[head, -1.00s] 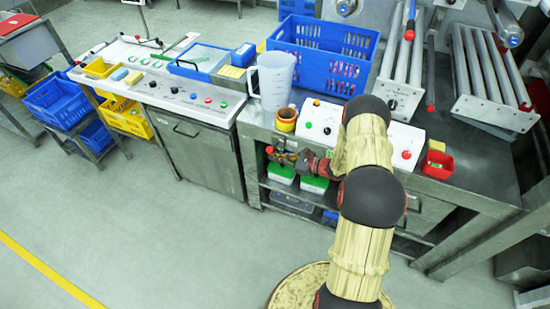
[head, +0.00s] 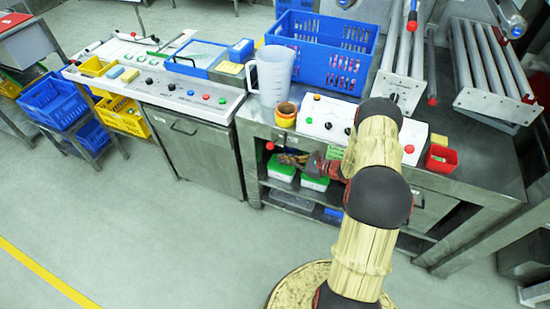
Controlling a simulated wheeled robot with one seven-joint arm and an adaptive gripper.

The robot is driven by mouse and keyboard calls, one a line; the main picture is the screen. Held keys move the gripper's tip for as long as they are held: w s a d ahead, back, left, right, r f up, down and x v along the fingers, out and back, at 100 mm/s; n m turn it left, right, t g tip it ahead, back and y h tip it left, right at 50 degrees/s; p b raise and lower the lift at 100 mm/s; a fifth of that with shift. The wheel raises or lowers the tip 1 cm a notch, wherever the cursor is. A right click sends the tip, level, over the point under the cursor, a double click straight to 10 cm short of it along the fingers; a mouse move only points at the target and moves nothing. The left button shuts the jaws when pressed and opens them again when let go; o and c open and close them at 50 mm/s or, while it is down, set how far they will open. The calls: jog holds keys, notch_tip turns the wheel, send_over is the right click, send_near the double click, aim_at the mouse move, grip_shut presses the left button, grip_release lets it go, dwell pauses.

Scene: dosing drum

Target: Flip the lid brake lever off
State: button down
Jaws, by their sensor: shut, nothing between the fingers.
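A red ball knob (head: 269,146) sticks out at the front edge of the steel bench, left of my gripper. It may be the end of the lid brake lever; the rest of the lever is too small to make out, and I cannot tell its position. My gripper (head: 284,158) is shut and empty, in front of the bench edge just right of and slightly below the knob. A small gap seems to lie between them. My forearm hides part of the bench front and of the control panel.
On the bench stand a white control panel (head: 322,121), an orange cup (head: 286,114), a clear jug (head: 272,75), a blue crate (head: 315,62) and a red bin (head: 441,158). Green-lidded tubs (head: 281,172) sit on the shelf below. The floor (head: 150,235) at left is clear.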

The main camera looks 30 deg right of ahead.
jog(key=v, duration=0.5)
jog(key=shift+s+d+p, duration=0.15)
jog(key=shift+s+p, duration=0.2)
